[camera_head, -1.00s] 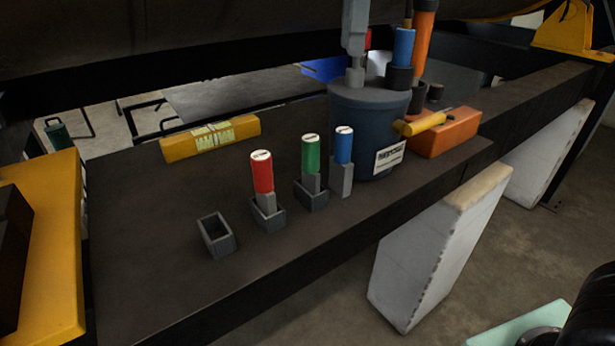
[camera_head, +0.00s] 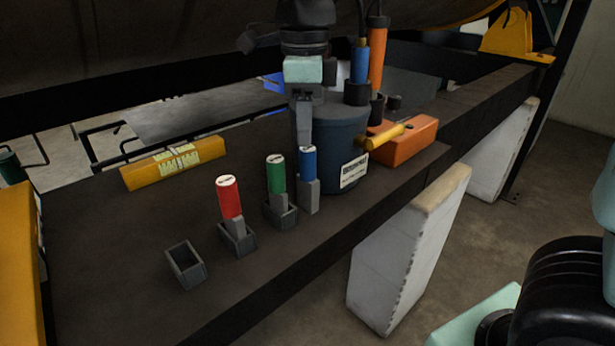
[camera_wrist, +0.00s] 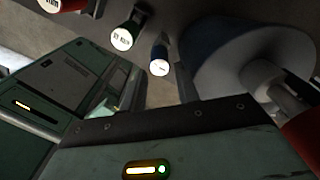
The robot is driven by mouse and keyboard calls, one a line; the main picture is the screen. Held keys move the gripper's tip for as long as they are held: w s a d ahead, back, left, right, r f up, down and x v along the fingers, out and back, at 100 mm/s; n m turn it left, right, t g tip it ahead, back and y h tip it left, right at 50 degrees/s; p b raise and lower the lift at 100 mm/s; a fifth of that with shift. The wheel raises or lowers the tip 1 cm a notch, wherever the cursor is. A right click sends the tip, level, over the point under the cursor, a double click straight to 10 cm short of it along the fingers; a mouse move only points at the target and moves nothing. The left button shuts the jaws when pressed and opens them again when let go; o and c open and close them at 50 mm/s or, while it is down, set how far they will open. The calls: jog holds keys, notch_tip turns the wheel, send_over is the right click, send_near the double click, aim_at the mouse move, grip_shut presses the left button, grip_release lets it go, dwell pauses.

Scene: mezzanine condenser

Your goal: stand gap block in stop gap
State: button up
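Three labelled cylinders, red (camera_head: 230,198), green (camera_head: 276,175) and blue (camera_head: 308,163), stand upright on grey blocks on the dark beam. The red and green ones' blocks sit in open grey sockets; the blue one's grey block (camera_head: 309,196) shows no clear socket around it. An empty grey socket (camera_head: 186,266) stands at the near left. I cannot tell which piece is the gap block or which is the stop gap. My gripper (camera_head: 304,143) points down just above or behind the blue cylinder, whose end also shows in the wrist view (camera_wrist: 160,67). Its finger opening is not clear.
A dark blue canister (camera_head: 338,140) stands close beside the blue cylinder. An orange block (camera_head: 408,142) with a yellow handle (camera_head: 385,136) is right of it. A yellow labelled bar (camera_head: 173,164) lies at the back left. The beam's front edge drops off.

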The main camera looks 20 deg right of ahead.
aim_at(308, 152)
jog(key=shift+s+d+f+p, duration=0.1)
jog(key=shift+f+p, duration=0.5)
jog(key=shift+f, duration=0.75)
jog(key=shift+s+d+f+p, duration=0.1)
jog(key=shift+f+p, duration=0.5)
jog(key=shift+f, duration=0.75)
grip_shut()
